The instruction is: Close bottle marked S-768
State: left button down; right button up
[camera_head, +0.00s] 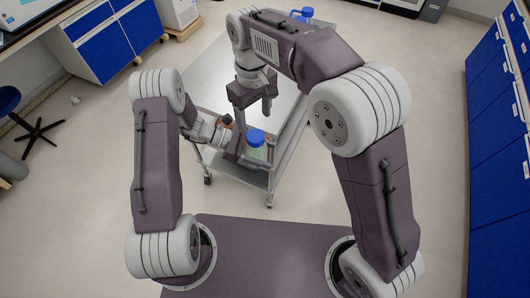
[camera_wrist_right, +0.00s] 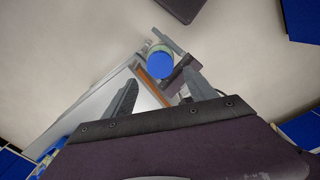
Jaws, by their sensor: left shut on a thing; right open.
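A clear bottle (camera_head: 256,154) with a blue cap stands upright at the near end of the metal cart. Its label is too small to read. My left gripper (camera_head: 249,152) is shut on the bottle's body from the left side. The cap shows from above in the right wrist view (camera_wrist_right: 160,66), on or over the bottle; whether it is screwed tight I cannot tell. My right gripper (camera_head: 255,113) points down above the cap, open and empty. Its two fingers in the wrist view (camera_wrist_right: 160,95) are apart and not touching the cap.
The metal cart (camera_head: 207,84) has a mostly bare top. More blue-capped bottles (camera_head: 307,13) stand at its far end, partly behind my right arm. Blue cabinets (camera_head: 497,130) line the right side. A blue stool (camera_head: 8,100) is at the left.

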aim_at(255, 135)
notch_tip(255, 135, down, 8)
jog(key=shift+f, duration=0.1)
dwell(0.4)
grip_shut()
jog(key=shift+o, duration=0.7)
grip_release()
